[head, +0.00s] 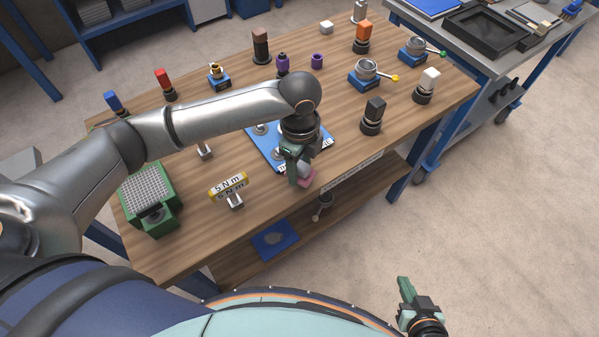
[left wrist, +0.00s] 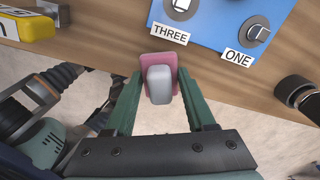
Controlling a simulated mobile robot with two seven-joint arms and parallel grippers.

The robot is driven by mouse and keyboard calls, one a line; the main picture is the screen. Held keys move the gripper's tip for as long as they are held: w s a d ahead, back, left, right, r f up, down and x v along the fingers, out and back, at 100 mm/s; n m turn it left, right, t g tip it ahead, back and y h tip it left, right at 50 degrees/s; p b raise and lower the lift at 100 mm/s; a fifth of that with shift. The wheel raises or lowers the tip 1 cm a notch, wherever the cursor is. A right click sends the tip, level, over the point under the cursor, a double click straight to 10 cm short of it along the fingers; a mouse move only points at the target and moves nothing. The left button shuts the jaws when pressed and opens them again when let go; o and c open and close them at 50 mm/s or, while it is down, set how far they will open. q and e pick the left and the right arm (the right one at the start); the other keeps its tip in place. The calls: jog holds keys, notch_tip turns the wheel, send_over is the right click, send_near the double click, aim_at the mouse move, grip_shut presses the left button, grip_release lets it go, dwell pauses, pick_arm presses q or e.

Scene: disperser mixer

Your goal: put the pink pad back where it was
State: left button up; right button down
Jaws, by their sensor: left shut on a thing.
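The pink pad (head: 305,181) is in my left gripper (head: 297,166), at the front edge of the wooden table. In the left wrist view the pad (left wrist: 146,63) is a pink plate with a pale grey block (left wrist: 159,84) on it. The green fingers of my left gripper (left wrist: 160,80) are shut on it, one on each side. Behind it lies a blue board (head: 262,155) with metal fittings, partly hidden by my left arm; labels THREE and ONE show in the wrist view. My right gripper (head: 406,294) is off the table at bottom right, its fingers seen edge-on.
A yellow 5 N m block (head: 228,186) and a green box with a grid top (head: 150,187) are on the table (head: 195,245), left of the board. Several coloured-top tools and blue-based cups (head: 366,72) stand behind and right. A grey bench (head: 470,50) adjoins at right.

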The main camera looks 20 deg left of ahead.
aim_at(299, 175)
pick_arm(q)
jog(key=shift+f, duration=1.4)
jog(key=shift+s+f, duration=0.1)
jog(key=o, duration=1.3)
notch_tip(299, 175, up, 12)
jog(key=shift+r+p, duration=0.15)
jog(key=shift+p, duration=0.25)
jog(key=shift+d, duration=0.1)
